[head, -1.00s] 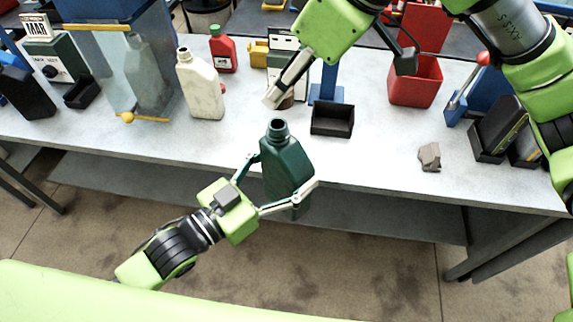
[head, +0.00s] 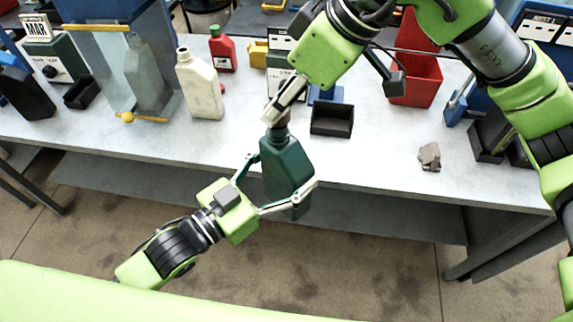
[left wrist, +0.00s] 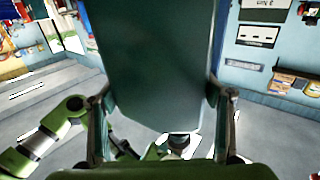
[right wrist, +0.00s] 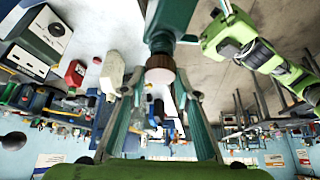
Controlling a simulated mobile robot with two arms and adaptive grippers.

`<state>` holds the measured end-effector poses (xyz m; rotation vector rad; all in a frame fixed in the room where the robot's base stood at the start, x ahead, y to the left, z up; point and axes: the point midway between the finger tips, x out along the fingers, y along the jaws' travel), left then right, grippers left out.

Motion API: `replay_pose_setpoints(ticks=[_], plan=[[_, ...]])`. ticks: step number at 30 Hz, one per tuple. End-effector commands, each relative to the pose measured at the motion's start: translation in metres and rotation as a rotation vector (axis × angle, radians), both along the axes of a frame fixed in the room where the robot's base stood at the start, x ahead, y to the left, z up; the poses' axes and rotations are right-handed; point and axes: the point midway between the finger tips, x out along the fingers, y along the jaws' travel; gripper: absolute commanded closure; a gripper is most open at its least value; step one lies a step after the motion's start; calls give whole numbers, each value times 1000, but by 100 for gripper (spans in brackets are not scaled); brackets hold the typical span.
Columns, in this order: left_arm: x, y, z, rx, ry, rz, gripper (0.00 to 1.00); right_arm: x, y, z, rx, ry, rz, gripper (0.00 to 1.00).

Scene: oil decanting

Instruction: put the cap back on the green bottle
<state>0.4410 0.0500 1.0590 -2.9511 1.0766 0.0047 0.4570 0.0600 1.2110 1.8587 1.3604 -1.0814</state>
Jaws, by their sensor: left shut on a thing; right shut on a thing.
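The dark green bottle (head: 287,165) stands upright in front of the bench's front edge, held in the air. My left gripper (head: 284,172) is shut around its body. In the left wrist view the bottle (left wrist: 155,65) fills the middle between the fingers. My right gripper (head: 281,108) is above the bottle's neck, shut on a small brown cap (right wrist: 160,72). In the right wrist view the cap lies in line with the bottle's mouth and appears to touch it. The fingers hide part of the cap in the head view, so I cannot tell whether it is seated.
The bench (head: 380,155) is behind the bottle. On it stand a cream bottle (head: 200,85), a red bottle (head: 222,50), an empty black tray (head: 332,119), a red bin (head: 418,82) and a grey crumpled piece (head: 429,155). The bench's front middle is clear.

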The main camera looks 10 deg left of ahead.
Motion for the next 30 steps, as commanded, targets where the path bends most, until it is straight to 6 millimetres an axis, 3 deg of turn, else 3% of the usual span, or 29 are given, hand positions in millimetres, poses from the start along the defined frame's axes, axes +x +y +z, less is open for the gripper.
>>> replay_pose_setpoints(ticks=[30], plan=[[0, 0, 5, -6, -10, -2, 82, -1, -1, -3, 25, -5, -1, 80]])
